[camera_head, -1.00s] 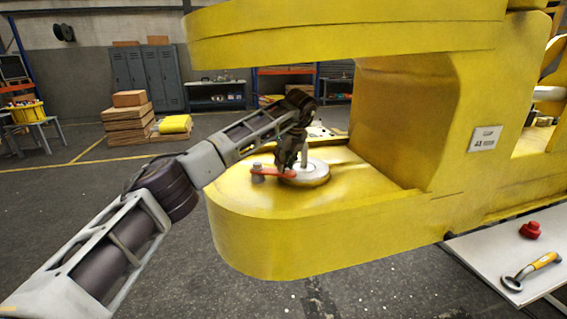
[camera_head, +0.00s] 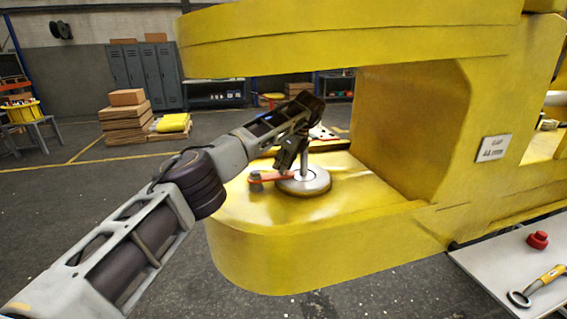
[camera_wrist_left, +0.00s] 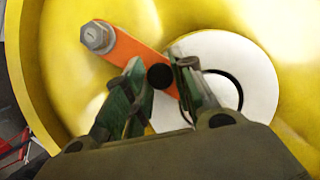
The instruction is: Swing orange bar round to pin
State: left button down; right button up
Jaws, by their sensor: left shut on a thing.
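The orange bar (camera_head: 270,177) lies on the lower yellow plate, with a grey hex bolt (camera_head: 255,180) at its left end. A silver pin (camera_head: 304,162) stands upright in a round pale disc (camera_head: 318,184) at the bar's right end. My left gripper (camera_head: 284,168) reaches down beside the pin and is shut on the bar. In the left wrist view the green-padded fingers (camera_wrist_left: 157,98) straddle the bar (camera_wrist_left: 134,48) near a dark round spot, over the disc's edge (camera_wrist_left: 262,85). The bolt (camera_wrist_left: 97,37) shows at upper left. Whether the bar touches the pin is unclear. My right gripper is out of view.
The upper yellow plate (camera_head: 340,42) overhangs my arm, and a yellow wall (camera_head: 415,120) closes the gap on the right. A side table (camera_head: 485,268) at lower right holds a red knob (camera_head: 538,240) and a yellow-handled tool (camera_head: 540,285). The floor at left is open.

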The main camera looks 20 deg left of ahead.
pick_arm(q)
jog(key=shift+r, duration=0.1)
jog(key=c, duration=1.2)
grip_release()
jog(key=shift+w, duration=0.15)
jog(key=shift+v, duration=3.65)
jog(key=shift+d, duration=0.1)
